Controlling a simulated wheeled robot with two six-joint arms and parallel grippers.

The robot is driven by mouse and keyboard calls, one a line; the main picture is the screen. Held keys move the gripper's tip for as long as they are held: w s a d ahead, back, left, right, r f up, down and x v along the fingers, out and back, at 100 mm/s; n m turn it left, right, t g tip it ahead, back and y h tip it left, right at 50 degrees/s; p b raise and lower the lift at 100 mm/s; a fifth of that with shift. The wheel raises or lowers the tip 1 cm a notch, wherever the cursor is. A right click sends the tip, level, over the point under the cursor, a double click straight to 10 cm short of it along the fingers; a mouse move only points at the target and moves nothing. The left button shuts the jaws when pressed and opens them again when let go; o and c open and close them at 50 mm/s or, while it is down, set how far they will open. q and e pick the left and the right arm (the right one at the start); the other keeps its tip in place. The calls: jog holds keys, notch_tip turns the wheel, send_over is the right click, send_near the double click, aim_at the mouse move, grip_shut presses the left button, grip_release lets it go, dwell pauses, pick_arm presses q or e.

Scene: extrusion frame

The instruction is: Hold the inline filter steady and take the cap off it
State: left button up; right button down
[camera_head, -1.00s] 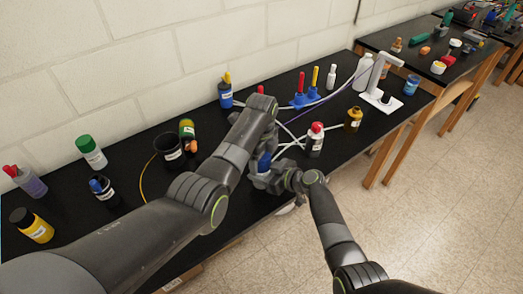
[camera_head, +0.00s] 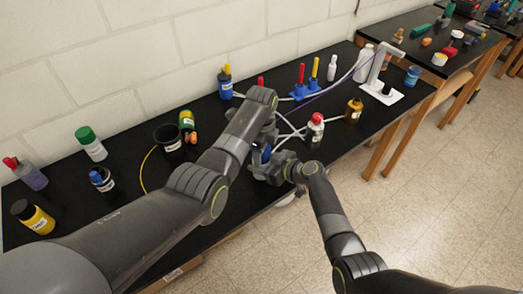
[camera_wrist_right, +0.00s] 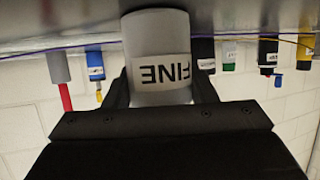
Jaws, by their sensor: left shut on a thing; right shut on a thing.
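The inline filter (camera_wrist_right: 158,60) is a light grey cylinder with a white label reading FINE, upside down in the right wrist view. My right gripper (camera_wrist_right: 160,82) is shut around it, a finger on each side. In the head view my right gripper (camera_head: 262,168) is at the front table edge and mostly hides the filter. A blue part (camera_head: 266,153), seemingly the cap, shows just above it. My left gripper (camera_head: 268,138) reaches in from the left above the blue part and is shut on it, though its fingertips are partly hidden by my arm.
A red-capped bottle (camera_head: 315,132) stands just right of the grippers, near pale tubes. A black cup (camera_head: 168,139) and a green-capped bottle (camera_head: 91,146) stand left. A white stand (camera_head: 383,92) is at the right end. The floor (camera_head: 440,190) is clear.

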pick_arm(q)
jog(key=n, duration=0.4)
jog(key=o, duration=1.1)
jog(key=shift+r, duration=0.1)
notch_tip(320, 180, up, 4)
jog(key=shift+r, duration=0.2)
jog(key=shift+c, duration=0.5)
notch_tip(320, 180, up, 3)
jog(key=m, duration=0.5)
jog(key=shift+r+m, duration=0.15)
jog(key=shift+m, duration=0.25)
jog(key=shift+f, duration=3.95)
